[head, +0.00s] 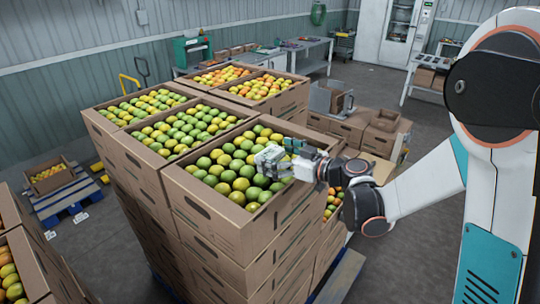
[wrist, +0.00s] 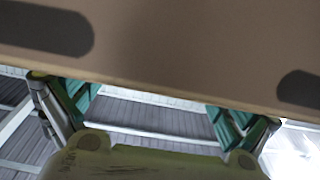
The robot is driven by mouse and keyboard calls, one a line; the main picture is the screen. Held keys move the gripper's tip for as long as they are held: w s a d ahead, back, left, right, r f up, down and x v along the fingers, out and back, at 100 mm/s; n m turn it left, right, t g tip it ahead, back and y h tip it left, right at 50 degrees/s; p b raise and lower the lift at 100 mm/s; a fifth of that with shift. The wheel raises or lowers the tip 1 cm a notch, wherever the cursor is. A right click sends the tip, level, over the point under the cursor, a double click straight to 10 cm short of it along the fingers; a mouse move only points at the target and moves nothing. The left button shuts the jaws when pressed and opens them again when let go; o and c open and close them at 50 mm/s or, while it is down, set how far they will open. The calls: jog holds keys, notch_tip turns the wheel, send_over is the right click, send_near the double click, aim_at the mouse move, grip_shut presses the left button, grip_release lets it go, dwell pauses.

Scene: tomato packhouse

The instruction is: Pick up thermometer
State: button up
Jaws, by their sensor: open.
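I cannot make out a thermometer in either view. My gripper (head: 280,157) is over the right part of the nearest open carton (head: 232,232), by its right rim and close above the green and yellow tomatoes (head: 228,170). In the wrist view my gripper (wrist: 153,103) has its two teal-padded fingers spread wide, with nothing between them. A brown cardboard face (wrist: 190,50) with two dark hand slots fills the top of that view. Whether the fingers touch the carton or the fruit cannot be told.
More full cartons stand behind, on tall stacks. Another stack of cartons (head: 30,270) is at the lower left. A blue pallet (head: 68,198) with a small box lies on the floor. Grey benches (head: 305,45) and a white cabinet (head: 385,35) stand at the back. Grey floor shows at right.

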jog(key=shift+x, duration=1)
jog(key=c, duration=1.2)
jog(key=shift+s, duration=0.1)
jog(key=shift+c, duration=0.6)
jog(key=shift+r, duration=0.15)
